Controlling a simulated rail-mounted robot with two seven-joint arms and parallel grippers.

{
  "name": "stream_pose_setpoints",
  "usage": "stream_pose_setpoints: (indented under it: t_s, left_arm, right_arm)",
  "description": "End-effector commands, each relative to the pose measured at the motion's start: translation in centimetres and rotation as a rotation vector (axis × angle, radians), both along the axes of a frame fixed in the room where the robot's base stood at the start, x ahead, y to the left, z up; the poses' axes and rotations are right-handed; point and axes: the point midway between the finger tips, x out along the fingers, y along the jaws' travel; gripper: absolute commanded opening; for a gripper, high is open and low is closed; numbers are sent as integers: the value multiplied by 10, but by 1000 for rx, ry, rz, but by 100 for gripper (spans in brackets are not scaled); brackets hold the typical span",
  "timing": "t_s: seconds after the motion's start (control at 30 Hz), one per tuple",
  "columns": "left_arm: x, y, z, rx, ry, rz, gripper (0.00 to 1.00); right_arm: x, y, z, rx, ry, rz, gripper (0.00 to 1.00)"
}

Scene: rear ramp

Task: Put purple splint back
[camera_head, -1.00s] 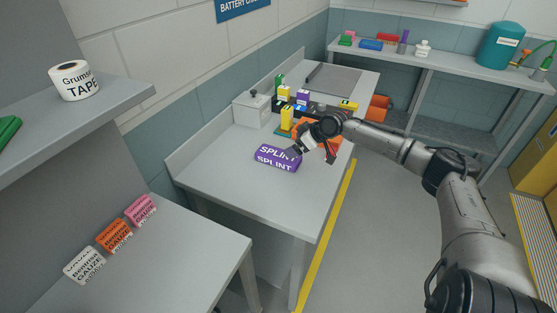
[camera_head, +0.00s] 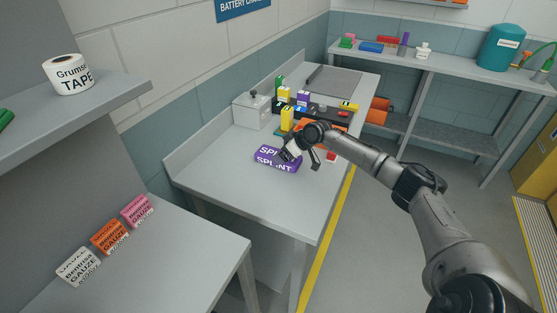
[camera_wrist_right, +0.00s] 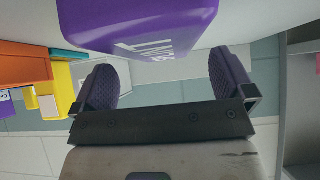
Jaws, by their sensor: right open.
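The purple splint (camera_head: 268,158), a box-shaped pack with white SPLINT lettering, lies on the grey table in the head view. It also fills the upper middle of the right wrist view (camera_wrist_right: 130,28). My right gripper (camera_head: 299,158) is at the splint's right end, and its finger hides part of the lettering. In the right wrist view the two dark padded fingers (camera_wrist_right: 168,88) are spread wide, with the splint just beyond them and nothing held between. My left gripper is not in view.
Behind the gripper stand a yellow box (camera_head: 287,118), a white lidded box (camera_head: 252,110) and several coloured items in a dark rack. A shelf with a tape roll (camera_head: 70,74) and several gauze packs (camera_head: 108,238) are at the left. The front of the splint table is clear.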

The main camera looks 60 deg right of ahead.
Motion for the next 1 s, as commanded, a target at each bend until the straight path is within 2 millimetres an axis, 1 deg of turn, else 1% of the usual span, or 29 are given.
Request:
stream_pose_setpoints:
  t_s: [0.03, 0.3, 0.67, 1.0]
  left_arm:
    - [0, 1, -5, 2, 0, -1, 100]
    - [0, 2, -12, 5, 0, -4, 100]
    - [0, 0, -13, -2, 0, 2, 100]
    - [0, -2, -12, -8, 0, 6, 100]
  right_arm:
    - [6, 1, -7, 4, -4, -1, 100]
    - [23, 2, -23, 2, -1, -2, 100]
    - [26, 3, -26, 1, 0, 0, 100]
    - [26, 2, -26, 1, 0, -1, 67]
